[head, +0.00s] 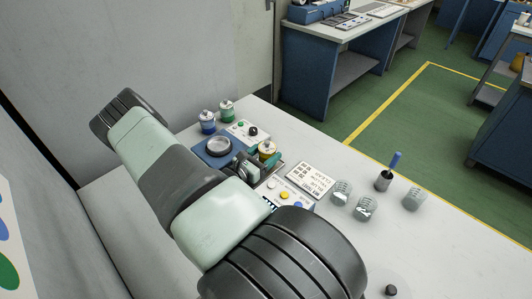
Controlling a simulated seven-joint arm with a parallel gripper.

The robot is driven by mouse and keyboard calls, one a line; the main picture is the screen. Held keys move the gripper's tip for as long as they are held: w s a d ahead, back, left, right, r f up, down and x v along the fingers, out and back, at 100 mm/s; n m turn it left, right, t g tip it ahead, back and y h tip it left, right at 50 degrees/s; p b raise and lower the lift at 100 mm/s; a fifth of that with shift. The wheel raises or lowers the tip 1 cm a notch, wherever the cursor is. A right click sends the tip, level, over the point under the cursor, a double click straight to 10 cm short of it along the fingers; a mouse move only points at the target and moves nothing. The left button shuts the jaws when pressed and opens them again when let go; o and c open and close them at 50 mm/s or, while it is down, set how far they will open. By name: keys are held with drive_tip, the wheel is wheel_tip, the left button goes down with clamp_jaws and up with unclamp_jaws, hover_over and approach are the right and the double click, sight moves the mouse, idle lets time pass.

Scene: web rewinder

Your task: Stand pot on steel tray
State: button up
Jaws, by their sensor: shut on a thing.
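A pot with a yellow-orange body and a pale top (267,149) is at the end of my arm. My gripper (262,155) is shut on this pot, with teal fingers at its sides. The pot looks upright. A steel tray (270,173) shows as a narrow metallic strip below the pot, mostly hidden by my gripper and arm. I cannot tell whether the pot touches the tray or hangs above it. A blue pot (207,123) and a green pot (227,111) stand upright at the back left of the bench.
A blue unit with a round dish (218,147) and a white control box with a black knob (250,131) stand left of the held pot. A printed card (310,180), a button panel (287,195), several coil-like items and a dark cup with a blue-handled tool (384,180) lie rightward.

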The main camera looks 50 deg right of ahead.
drive_tip(key=shift+f, duration=0.3)
drive_tip(key=o, duration=1.4)
drive_tip(key=shift+c, duration=0.2)
drive_tip(key=shift+o, duration=0.2)
drive_tip(key=shift+r, duration=0.1)
drive_tip(key=shift+r, duration=5.4)
